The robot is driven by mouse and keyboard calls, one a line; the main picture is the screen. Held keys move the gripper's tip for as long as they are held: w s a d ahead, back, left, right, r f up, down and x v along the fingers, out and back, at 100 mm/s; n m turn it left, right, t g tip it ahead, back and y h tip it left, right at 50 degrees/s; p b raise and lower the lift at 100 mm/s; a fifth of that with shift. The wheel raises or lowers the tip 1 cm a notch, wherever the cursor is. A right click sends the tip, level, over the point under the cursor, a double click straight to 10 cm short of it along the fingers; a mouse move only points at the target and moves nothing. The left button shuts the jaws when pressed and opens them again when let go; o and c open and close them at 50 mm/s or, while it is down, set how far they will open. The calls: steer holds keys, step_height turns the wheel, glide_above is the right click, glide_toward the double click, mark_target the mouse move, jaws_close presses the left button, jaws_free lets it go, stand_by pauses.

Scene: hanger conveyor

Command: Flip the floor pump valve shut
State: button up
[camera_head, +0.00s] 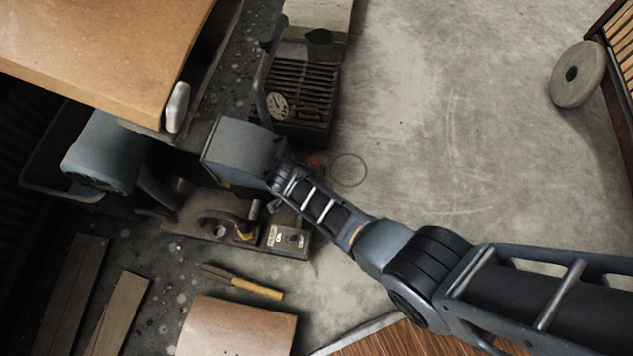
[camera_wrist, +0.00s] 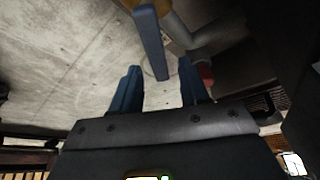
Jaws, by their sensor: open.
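In the wrist view a flat blue lever (camera_wrist: 151,42) comes down from the top edge, and its end lies between my fingers in the picture. I take it for the valve handle; a grey pipe (camera_wrist: 205,38) runs close beside it. My gripper (camera_wrist: 160,68) is open, with one blue finger on each side of the lever's lower end. I cannot tell whether either finger touches it. In the head view my arm reaches to the pump area, and my fingers and the valve cannot be made out there. A blue-grey motor housing (camera_head: 103,152) stands partly under the table.
A wooden table top (camera_head: 110,55) overhangs at upper left. A dark slatted unit with a gauge (camera_head: 300,95) stands beyond my wrist. A small red part (camera_wrist: 206,74) is near the right finger. A yellow-handled tool (camera_head: 243,282) lies below. Open concrete floor (camera_head: 460,120) spreads right.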

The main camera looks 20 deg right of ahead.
step_height(320, 180, up, 4)
steer(key=p, duration=0.2)
steer(key=shift+p, duration=0.4)
steer(key=s+d+r+p, duration=0.5)
steer(key=d+r+p, duration=0.1)
steer(key=d, duration=0.4)
steer(key=shift+d+r, duration=0.3)
steer(key=shift+r, duration=0.2)
steer(key=shift+w, duration=0.1)
